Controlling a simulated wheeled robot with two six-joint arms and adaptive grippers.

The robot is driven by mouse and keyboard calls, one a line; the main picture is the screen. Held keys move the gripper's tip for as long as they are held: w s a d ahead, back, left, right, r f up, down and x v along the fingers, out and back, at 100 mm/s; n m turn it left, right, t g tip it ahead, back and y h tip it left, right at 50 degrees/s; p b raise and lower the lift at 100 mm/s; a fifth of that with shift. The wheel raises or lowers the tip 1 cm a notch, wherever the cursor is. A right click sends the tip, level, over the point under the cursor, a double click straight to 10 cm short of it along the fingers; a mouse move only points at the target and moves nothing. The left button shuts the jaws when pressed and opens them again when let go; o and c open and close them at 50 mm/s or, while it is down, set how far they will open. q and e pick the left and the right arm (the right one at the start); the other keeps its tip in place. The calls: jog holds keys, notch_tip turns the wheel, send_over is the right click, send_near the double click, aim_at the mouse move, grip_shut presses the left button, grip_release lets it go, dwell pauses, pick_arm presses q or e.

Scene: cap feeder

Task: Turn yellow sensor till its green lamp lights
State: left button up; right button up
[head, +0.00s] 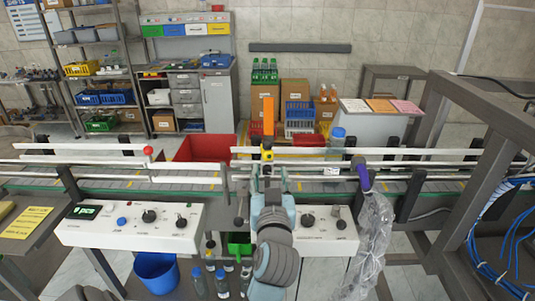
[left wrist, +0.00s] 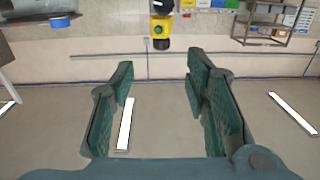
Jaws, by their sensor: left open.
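The yellow sensor (head: 267,153) stands at the conveyor's rail in the middle of the head view, with an orange upright piece (head: 268,115) showing above it. In the left wrist view the yellow and black sensor (left wrist: 160,26) is at the top centre, beyond the fingertips. My left gripper (head: 268,177) is just on the near side of the sensor. In the left wrist view my left gripper (left wrist: 160,84) is open, with nothing between its green fingers. A small reddish spot shows on the sensor; I cannot make out a green light. My right gripper is not in view.
The conveyor rails (head: 190,165) run across the view. White control panels (head: 130,226) with knobs stand in front. Clear plastic (head: 374,235) hangs at the right, below a purple piece (head: 362,176). A blue bin (head: 156,273) and bottles (head: 222,282) are below.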

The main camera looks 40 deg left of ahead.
aim_at(268, 150)
pick_arm(q)
jog(key=x, duration=0.3)
jog(key=p+x, duration=0.1)
jog(key=x, duration=0.2)
jog(key=shift+a+r, duration=0.25)
jog(key=shift+a, duration=0.1)
jog(key=x, duration=0.6)
jog(key=shift+w+f, duration=0.15)
jog(key=shift+f, duration=0.25)
jog(key=shift+w+a+r, duration=0.1)
jog(key=shift+w+a, duration=0.15)
jog(key=shift+w, duration=0.05)
jog(key=shift+s, duration=0.1)
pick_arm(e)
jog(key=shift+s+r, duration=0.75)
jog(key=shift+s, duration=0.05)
